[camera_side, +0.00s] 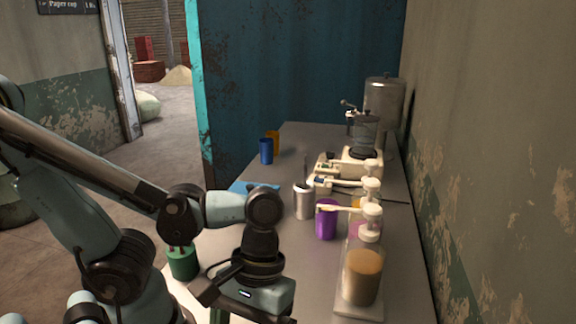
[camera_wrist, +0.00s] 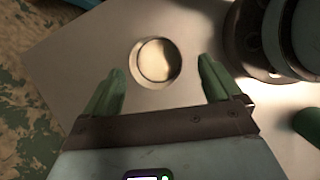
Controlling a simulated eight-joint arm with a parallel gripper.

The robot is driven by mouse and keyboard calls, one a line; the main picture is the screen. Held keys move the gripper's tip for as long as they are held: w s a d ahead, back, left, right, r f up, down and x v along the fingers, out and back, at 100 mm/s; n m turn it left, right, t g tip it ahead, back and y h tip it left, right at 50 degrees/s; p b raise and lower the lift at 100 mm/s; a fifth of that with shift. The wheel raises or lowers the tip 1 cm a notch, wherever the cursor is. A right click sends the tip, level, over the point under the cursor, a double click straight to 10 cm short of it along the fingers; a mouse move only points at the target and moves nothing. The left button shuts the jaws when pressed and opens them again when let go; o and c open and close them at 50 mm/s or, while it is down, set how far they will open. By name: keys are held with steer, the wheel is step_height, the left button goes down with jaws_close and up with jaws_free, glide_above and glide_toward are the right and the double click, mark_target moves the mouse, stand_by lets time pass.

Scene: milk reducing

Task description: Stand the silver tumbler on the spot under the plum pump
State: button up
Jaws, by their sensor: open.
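In the wrist view, a round cup with a silver rim, seen from above and most likely the silver tumbler (camera_wrist: 157,62), stands upright on the grey surface. My gripper (camera_wrist: 160,72) is open, its green fingers apart with the cup between and just beyond the tips; neither finger touches it. In the side view my gripper (camera_side: 215,313) is at the bottom edge, and the cup beneath it is hidden. The white-headed pump with a plum tint below, likely the plum pump (camera_side: 372,215), stands at the right, its nozzle pointing left. A purple cup (camera_side: 327,222) stands near that nozzle.
A metal holder with sticks (camera_side: 304,203) stands left of the purple cup. A green container (camera_side: 182,262) is left of my gripper. Blue (camera_side: 266,152) and orange cups stand at the far left. The wall bounds the counter's right.

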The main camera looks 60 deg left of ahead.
steer(key=shift+x, duration=3.15)
steer(key=shift+d, duration=0.15)
steer(key=shift+c, duration=0.4)
steer(key=c, duration=1.2)
steer(key=shift+r, duration=0.25)
